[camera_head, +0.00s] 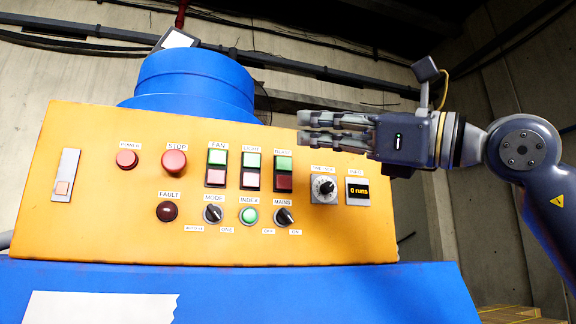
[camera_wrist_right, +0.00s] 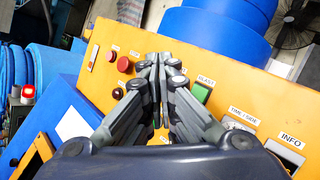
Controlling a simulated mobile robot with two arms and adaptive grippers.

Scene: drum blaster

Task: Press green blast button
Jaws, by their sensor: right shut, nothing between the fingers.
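The green blast button (camera_head: 283,164) is the upper green half of a green-and-red pair under the BLAST label on the yellow panel (camera_head: 90,220). It also shows in the right wrist view (camera_wrist_right: 201,93), just right of my fingers. My right gripper (camera_head: 301,128) comes in from the right, fingers shut and empty, pointing left. In the head view its fingertips lie just above and right of the blast button. They look apart from it, though the depth gap is hard to judge. In the right wrist view the closed fingertips (camera_wrist_right: 160,60) hide part of the panel. My left gripper is not in view.
Similar green-and-red pairs stand under the FAN (camera_head: 217,157) and neighbouring labels, left of the blast pair. A red stop button (camera_head: 174,161), a timer knob (camera_head: 324,188) and a small display (camera_head: 357,191) are nearby. A blue drum (camera_head: 195,80) rises behind the panel.

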